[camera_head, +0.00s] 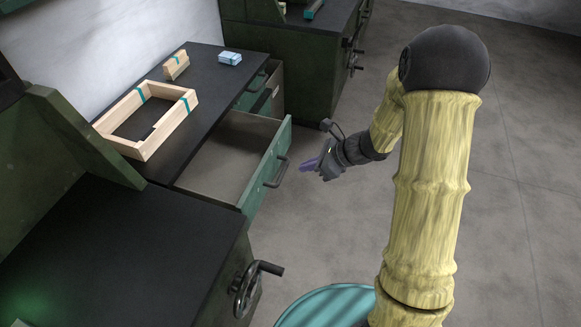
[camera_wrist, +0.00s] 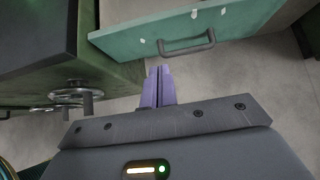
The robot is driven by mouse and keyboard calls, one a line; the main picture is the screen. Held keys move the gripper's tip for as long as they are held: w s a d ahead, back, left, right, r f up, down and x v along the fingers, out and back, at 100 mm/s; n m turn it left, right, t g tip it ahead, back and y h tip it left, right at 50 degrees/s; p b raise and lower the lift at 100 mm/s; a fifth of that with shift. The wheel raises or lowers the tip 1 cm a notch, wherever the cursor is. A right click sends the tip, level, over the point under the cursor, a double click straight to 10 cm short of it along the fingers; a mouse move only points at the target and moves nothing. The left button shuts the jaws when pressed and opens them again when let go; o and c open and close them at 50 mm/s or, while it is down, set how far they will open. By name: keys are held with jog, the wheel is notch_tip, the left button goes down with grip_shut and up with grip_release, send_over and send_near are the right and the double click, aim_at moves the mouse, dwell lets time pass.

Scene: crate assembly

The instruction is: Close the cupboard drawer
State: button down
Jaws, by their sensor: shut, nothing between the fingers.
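The green cupboard drawer (camera_head: 269,165) stands pulled out from under the dark worktop, and its inside looks empty. Its front with a grey bar handle (camera_head: 276,172) faces my arm. In the wrist view the drawer front (camera_wrist: 222,28) and its handle (camera_wrist: 187,43) lie ahead of my fingers. My gripper (camera_head: 309,165) is in front of the drawer, a short way to the right of the handle and apart from it. Its purple fingers (camera_wrist: 158,72) are together with nothing between them, pointing toward the drawer front.
A wooden crate frame (camera_head: 148,119), a small wooden piece (camera_head: 176,65) and a pale blue box (camera_head: 230,58) sit on the worktop. A cabinet with a handwheel (camera_head: 246,289) stands at the near left. The floor (camera_head: 480,215) to the right is clear.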

aim_at(263, 172)
jog(key=x, duration=0.4)
jog(key=a+r+b+x, duration=0.1)
jog(key=x, duration=0.6)
jog(key=shift+w+a+b, duration=0.3)
jog(key=shift+a+b, duration=0.1)
jog(key=shift+w+a, duration=0.25)
jog(key=shift+a, duration=0.15)
jog(key=shift+r, duration=0.1)
jog(key=shift+a, duration=0.1)
